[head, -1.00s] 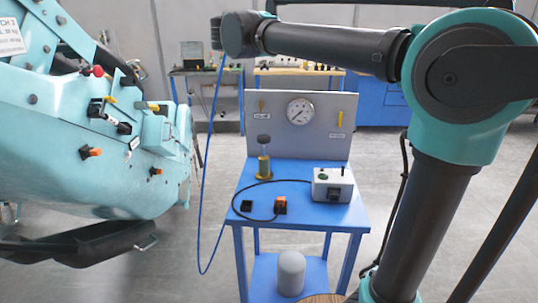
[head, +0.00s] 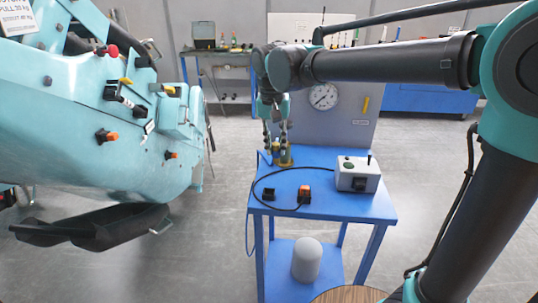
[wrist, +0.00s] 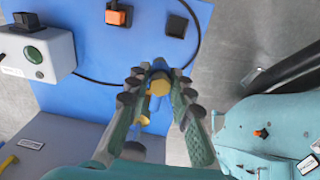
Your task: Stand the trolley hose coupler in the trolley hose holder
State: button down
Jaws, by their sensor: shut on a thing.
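The trolley hose coupler (wrist: 159,86), with yellow and dark parts, is between my gripper's fingers in the wrist view. My gripper (head: 277,132) is shut on it and points down over the back left of the blue trolley top. The trolley hose holder, which I take to be the yellow upright piece (head: 286,157), stands right by the fingertips in the head view. The fingers partly hide both parts, so I cannot tell whether the coupler is inside the holder or beside it. The blue hose (head: 248,225) hangs at the trolley's left side.
The blue trolley (head: 345,205) carries a grey control box (head: 357,174), an orange switch (head: 304,193) and a black cable. A gauge panel (head: 345,115) rises behind. The large turquoise machine (head: 90,110) stands at the left, with a floor gap between.

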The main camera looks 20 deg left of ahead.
jog(key=s, duration=0.2)
jog(key=s+a+f, duration=0.1)
jog(key=shift+s+g, duration=0.3)
jog(key=shift+s, duration=0.05)
jog(key=shift+r, duration=0.1)
jog(key=shift+f, duration=2.9)
jog(key=shift+f, duration=1.6)
jog(key=shift+r, duration=0.2)
jog(key=shift+r, duration=1.35)
jog(key=shift+f, duration=0.65)
dwell(0.5)
